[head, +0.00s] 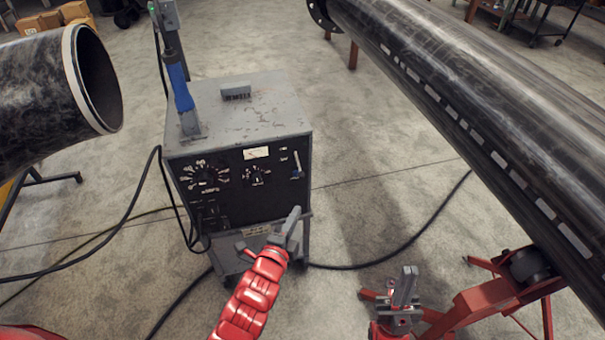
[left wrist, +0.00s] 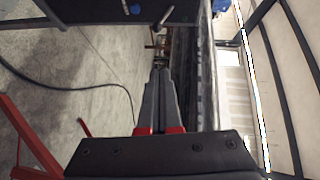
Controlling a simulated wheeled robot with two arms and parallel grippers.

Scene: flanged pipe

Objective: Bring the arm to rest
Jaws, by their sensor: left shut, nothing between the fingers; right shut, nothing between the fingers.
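My left gripper (head: 293,215) is at the end of the red arm, in front of the lower right of the grey welding machine. Its fingers are together with nothing between them. In the left wrist view its closed fingers (left wrist: 160,72) point away from the camera. My right gripper (head: 408,278) is low in the head view, near the red pipe stand. Its fingers are together and point upward, empty. The large dark pipe (head: 470,110) runs across the right side, apart from both grippers. A second pipe end (head: 45,95) with a pale rim shows at the left.
The welding machine (head: 240,120) stands on the floor, with a blue-handled tool (head: 181,90) upright on its left. Black cables (head: 110,235) lie across the floor. A red stand (head: 490,300) is under the large pipe.

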